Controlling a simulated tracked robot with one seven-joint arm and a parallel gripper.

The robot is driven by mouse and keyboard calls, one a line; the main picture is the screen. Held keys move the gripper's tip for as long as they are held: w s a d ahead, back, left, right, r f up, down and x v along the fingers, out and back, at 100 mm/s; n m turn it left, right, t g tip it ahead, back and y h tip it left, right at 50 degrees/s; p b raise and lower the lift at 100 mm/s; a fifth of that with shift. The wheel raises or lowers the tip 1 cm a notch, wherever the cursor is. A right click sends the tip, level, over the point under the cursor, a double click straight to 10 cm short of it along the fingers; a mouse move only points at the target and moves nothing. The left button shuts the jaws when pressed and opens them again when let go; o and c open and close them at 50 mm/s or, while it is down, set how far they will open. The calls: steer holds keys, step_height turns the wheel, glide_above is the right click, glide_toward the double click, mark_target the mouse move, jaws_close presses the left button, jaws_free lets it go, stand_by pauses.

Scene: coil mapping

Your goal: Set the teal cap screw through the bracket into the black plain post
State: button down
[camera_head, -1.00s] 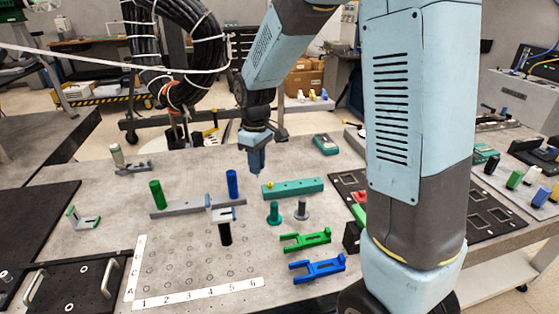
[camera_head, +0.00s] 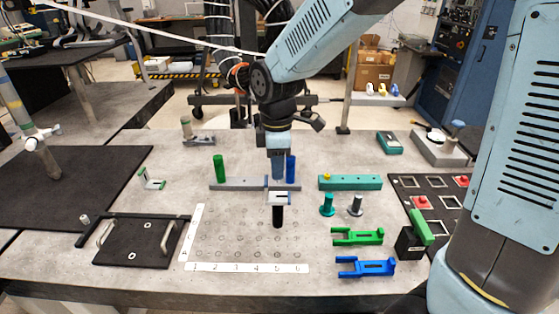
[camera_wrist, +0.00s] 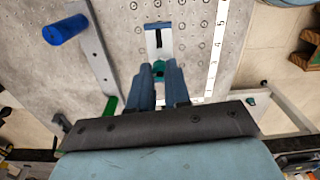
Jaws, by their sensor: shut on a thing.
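My gripper (camera_head: 278,176) points down over the bracket. In the wrist view its fingers (camera_wrist: 160,80) are shut on a small teal piece, the teal cap screw (camera_wrist: 158,68), mostly hidden between them. The bracket (camera_head: 278,198), pale with blue edges, sits at the top of the upright black plain post (camera_head: 278,217). In the wrist view the bracket (camera_wrist: 160,42) shows a dark slot just beyond the fingertips. Whether the screw touches the bracket cannot be told.
A grey bar (camera_head: 240,184) with a green post (camera_head: 219,168) and a blue post (camera_head: 291,168) stands close behind. A teal flanged piece (camera_head: 327,205), a grey one (camera_head: 356,206), and green (camera_head: 357,237) and blue (camera_head: 366,267) forks lie to the right.

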mark_target(278, 197)
steer(key=shift+f, duration=1)
steer(key=shift+f, duration=0.15)
steer(key=shift+f, duration=0.8)
steer(key=shift+f, duration=1.15)
stand_by(0.6)
steer(key=m, duration=0.5)
steer(key=c, duration=1)
jaws_free()
steer(key=shift+r, duration=0.1)
